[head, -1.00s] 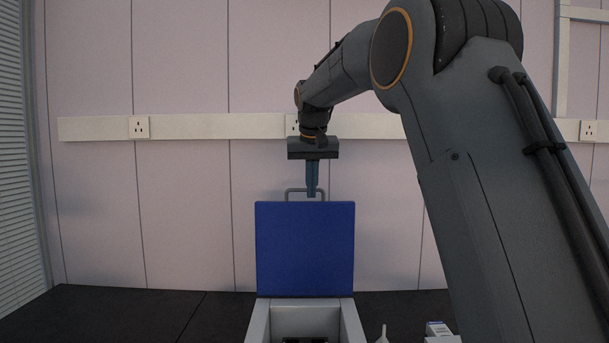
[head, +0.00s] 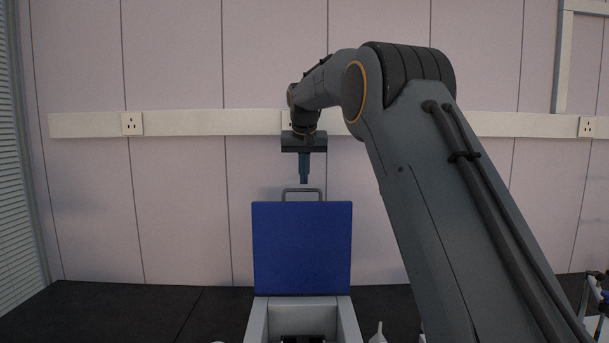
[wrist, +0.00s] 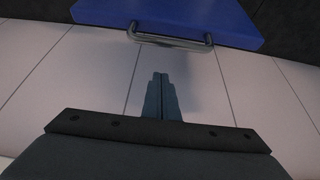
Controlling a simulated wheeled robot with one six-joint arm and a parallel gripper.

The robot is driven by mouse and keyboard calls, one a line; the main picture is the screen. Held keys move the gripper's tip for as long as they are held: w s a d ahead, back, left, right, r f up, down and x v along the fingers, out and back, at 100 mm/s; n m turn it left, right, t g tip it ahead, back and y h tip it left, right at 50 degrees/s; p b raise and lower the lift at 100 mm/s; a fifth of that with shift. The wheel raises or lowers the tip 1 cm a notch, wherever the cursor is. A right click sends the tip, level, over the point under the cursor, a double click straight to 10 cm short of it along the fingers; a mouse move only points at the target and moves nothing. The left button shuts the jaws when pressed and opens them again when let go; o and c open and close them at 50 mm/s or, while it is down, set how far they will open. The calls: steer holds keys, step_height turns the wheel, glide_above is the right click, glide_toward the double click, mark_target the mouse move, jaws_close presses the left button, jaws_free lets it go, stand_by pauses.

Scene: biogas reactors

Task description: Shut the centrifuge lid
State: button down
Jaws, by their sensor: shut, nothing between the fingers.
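The centrifuge lid (head: 302,248) is a blue panel standing upright, open, at the back of the grey centrifuge body (head: 257,322). A grey bar handle (head: 302,190) sticks up from its top edge. My gripper (head: 304,181) is shut and empty, pointing down just above the handle in the head view. In the wrist view my gripper (wrist: 157,76) points toward the lid (wrist: 195,15) and its handle (wrist: 170,41), with a visible gap between fingertips and handle. How far the fingers are behind or in front of the lid is hard to tell.
A dark bench top (head: 110,312) runs along the panelled wall, with free room left of the centrifuge. A small white bottle tip (head: 379,330) shows right of it. A rack-like item (head: 597,300) stands at the far right. A white rail with sockets (head: 185,123) crosses the wall.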

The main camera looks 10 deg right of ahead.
steer(key=s, duration=0.1)
steer(key=s+p, duration=0.1)
steer(key=s, duration=0.1)
steer(key=shift+s+a+f+p, duration=0.4)
